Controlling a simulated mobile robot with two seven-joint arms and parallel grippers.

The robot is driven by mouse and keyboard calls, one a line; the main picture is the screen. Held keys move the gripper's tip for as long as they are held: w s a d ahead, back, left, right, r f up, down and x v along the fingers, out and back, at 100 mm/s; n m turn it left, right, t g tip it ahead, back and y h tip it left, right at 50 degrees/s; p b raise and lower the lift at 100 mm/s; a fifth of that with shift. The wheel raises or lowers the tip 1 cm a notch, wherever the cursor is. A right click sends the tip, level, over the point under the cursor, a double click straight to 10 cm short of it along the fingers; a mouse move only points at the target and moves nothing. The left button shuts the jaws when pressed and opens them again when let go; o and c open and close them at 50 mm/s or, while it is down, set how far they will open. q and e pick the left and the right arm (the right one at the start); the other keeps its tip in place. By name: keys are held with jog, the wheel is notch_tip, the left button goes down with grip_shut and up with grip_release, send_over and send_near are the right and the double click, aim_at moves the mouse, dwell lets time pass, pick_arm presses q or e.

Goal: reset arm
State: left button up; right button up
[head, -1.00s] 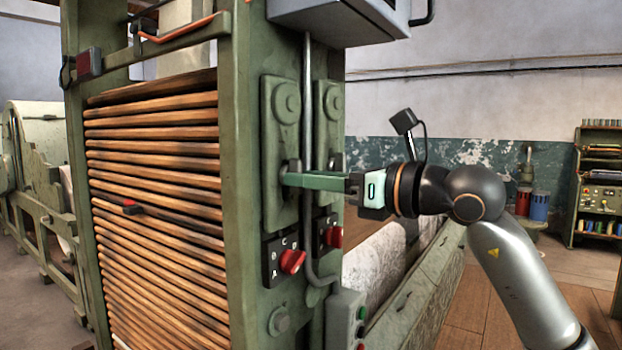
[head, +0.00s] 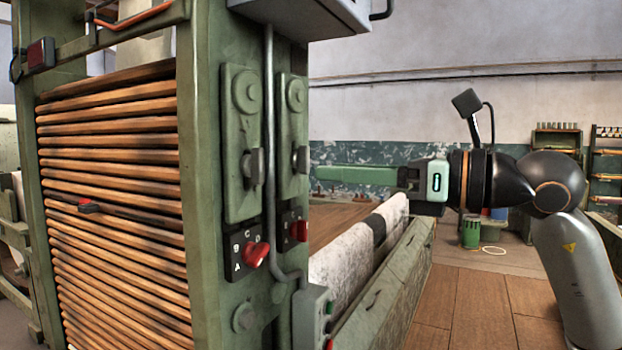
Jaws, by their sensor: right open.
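My right gripper (head: 320,173), with long pale green fingers pointing left, hangs level in the air at the right of the green machine post (head: 212,200). Its fingertips are just right of the far dark knob (head: 301,160) in the picture and appear clear of it. The fingers overlap in this side view, and nothing shows between them. A near dark knob (head: 253,166) sits on the post's front plate, apart from the gripper. My left gripper is not in view.
Below the plates are red selector knobs (head: 256,254) and a grey button box (head: 313,316). Wooden slats (head: 110,165) fill the left. A pale cloth roll (head: 345,262) lies in a green trough below my right arm. Open floor (head: 470,310) shows at the right.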

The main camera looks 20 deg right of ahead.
jog(key=shift+s+d, duration=0.4)
jog(key=shift+s, duration=0.15)
